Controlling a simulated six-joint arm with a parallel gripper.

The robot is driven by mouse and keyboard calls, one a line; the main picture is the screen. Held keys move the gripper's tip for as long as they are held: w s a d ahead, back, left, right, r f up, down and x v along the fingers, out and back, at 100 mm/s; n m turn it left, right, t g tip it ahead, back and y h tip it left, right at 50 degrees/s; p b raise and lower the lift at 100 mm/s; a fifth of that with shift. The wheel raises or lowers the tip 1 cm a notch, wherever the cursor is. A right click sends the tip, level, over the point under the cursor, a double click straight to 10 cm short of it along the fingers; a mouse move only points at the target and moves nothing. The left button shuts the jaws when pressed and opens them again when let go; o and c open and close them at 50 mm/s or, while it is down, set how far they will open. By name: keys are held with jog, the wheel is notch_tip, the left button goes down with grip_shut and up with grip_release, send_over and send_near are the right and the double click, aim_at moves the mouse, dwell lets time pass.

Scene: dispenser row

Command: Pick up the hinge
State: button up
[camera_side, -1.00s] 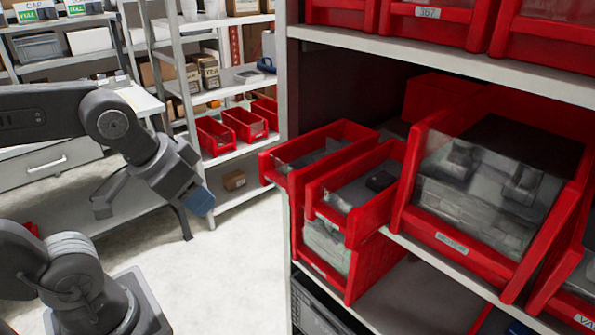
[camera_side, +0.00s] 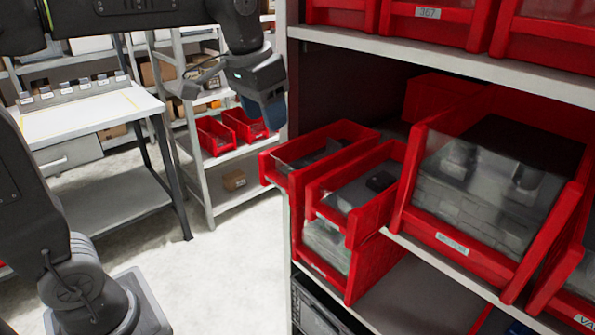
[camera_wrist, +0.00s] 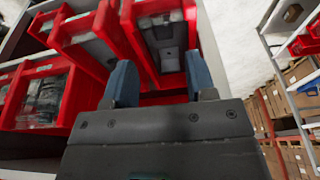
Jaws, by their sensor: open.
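My gripper (camera_side: 266,108) hangs in the air to the left of the shelf, above and left of the small red bins; in the wrist view its two blue fingers are apart with nothing between them (camera_wrist: 160,84). A small dark part (camera_side: 381,181) lies in the nearer small red bin (camera_side: 372,219); I cannot tell whether it is the hinge. The small red bin beside it (camera_side: 279,171) holds grey parts that are hard to make out. In the wrist view a red bin (camera_wrist: 187,38) with grey contents lies beyond the fingertips.
A large clear-fronted red bin (camera_side: 447,242) stands to the right on the same shelf. Another red bin (camera_side: 320,266) sits beneath the small ones. The upper shelf board (camera_side: 440,62) runs above the bins. A white workbench (camera_side: 90,120) and open floor (camera_side: 235,260) lie left.

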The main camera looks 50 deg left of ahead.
jog(key=w, duration=0.5)
jog(key=g, duration=0.1)
send_over(297, 164)
jog(key=s, duration=0.2)
jog(key=f, duration=0.7)
jog(key=shift+w+d+f, duration=0.25)
jog(key=shift+d+f, duration=0.1)
jog(key=shift+d, duration=0.05)
jog(key=shift+w+d+f, duration=0.1)
jog(key=shift+f, duration=1.25)
jog(key=shift+w+d+f, duration=0.1)
jog(key=shift+f, duration=1.2)
jog(key=shift+c, duration=0.5)
jog(key=c, duration=0.6)
